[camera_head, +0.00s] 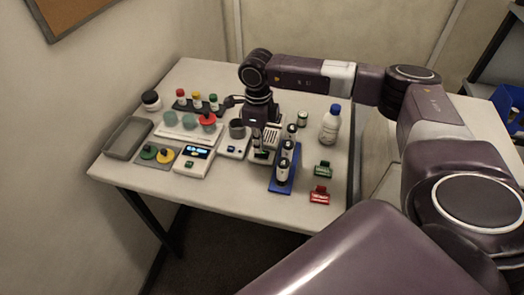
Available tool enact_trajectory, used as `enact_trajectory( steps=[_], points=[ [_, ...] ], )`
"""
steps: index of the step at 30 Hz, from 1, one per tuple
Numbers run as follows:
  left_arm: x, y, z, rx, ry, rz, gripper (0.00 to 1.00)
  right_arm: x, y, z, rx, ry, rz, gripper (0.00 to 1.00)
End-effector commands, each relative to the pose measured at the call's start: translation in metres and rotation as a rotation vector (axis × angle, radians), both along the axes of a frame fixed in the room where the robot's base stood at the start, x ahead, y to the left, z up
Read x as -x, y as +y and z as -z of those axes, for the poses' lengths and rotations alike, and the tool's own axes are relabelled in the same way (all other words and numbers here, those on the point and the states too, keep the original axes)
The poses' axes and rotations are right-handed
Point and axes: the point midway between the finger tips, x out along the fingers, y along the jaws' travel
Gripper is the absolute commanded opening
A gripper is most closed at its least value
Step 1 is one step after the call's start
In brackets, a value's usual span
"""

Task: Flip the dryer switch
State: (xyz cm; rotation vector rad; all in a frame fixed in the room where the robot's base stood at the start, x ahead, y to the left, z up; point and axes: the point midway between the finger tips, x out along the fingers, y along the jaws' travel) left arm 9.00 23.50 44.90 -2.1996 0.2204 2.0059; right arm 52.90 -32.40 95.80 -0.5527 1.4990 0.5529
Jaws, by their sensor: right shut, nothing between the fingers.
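A small white box with a slotted grille (269,142) stands mid-table and looks like the dryer. A small green part (262,155) shows low on its front, probably the switch; I cannot tell its position. My right gripper (258,125) points down at the box from above, shut and empty. Its fingertips are small and dark, close over the box's back left part, and hide some of it. I cannot tell whether they touch it. My left gripper is not in view.
A blue rack (282,177) with several dark vials stands right of the box. A white device with a dark cup (237,130) is left of it. A blue-capped bottle (330,125), a green clip (323,169) and a red clip (319,195) are further right. A grey tray (107,148) is far left.

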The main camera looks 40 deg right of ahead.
Motion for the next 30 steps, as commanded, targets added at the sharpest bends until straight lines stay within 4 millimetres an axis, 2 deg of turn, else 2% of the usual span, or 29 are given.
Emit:
enact_trajectory(
  steps=[16,30],
  points=[
    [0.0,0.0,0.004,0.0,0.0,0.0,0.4,0.001,0.0,0.006,0.001,0.002,0.0,0.0],
    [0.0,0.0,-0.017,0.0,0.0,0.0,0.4,0.0,0.0,-0.03,0.001,0.001,0.0,0.0]
  ],
)
